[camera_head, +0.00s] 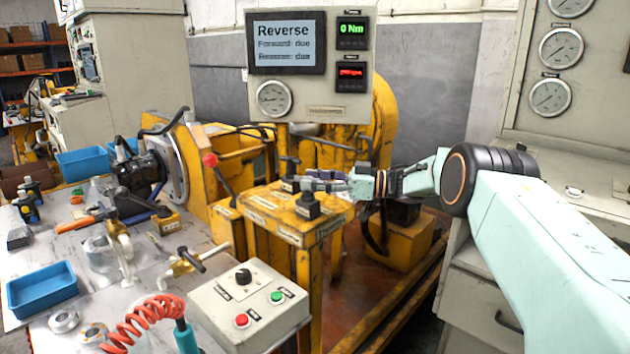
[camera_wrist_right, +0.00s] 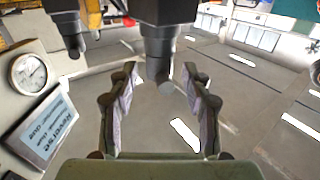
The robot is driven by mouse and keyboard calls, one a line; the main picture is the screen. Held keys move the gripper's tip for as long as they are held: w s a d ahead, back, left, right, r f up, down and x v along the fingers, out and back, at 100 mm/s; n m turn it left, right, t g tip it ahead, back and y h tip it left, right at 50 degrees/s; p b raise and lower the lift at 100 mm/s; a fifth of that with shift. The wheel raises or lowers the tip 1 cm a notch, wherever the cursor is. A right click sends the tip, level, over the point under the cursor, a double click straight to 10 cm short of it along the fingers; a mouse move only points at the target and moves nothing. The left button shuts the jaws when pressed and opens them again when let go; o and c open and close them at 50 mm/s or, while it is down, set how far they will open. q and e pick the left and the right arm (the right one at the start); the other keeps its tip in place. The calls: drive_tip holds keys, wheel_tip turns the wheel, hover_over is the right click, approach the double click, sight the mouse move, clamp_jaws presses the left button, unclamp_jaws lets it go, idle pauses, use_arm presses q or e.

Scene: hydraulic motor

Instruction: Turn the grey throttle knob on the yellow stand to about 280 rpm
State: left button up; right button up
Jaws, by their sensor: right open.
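The yellow stand (camera_head: 310,268) is at the centre of the head view, with dark controls on its top. A dark knob on a square base (camera_head: 308,203) stands near its front, and a dark lever (camera_head: 289,166) stands farther back. My right gripper (camera_head: 300,183) reaches in from the right, low over the stand top. In the right wrist view, which looks upside down, the gripper (camera_wrist_right: 160,105) is open. A dark grey post with a rounded tip (camera_wrist_right: 165,72) shows between its fingers, with no clear contact. I cannot tell which control is the throttle knob. My left gripper is not in view.
The panel (camera_head: 325,105) behind the stand reads "Reverse", both directions "due", and 0 Nm; its red display (camera_head: 351,73) is unreadable. A grey button box (camera_head: 250,310) sits in front. Tools and a blue tray (camera_head: 42,290) crowd the left bench. A second post (camera_wrist_right: 68,25) shows in the wrist view.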

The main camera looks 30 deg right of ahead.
drive_tip(key=shift+d, duration=0.1)
drive_tip(key=v, duration=1.2)
drive_tip(key=shift+o, duration=0.2)
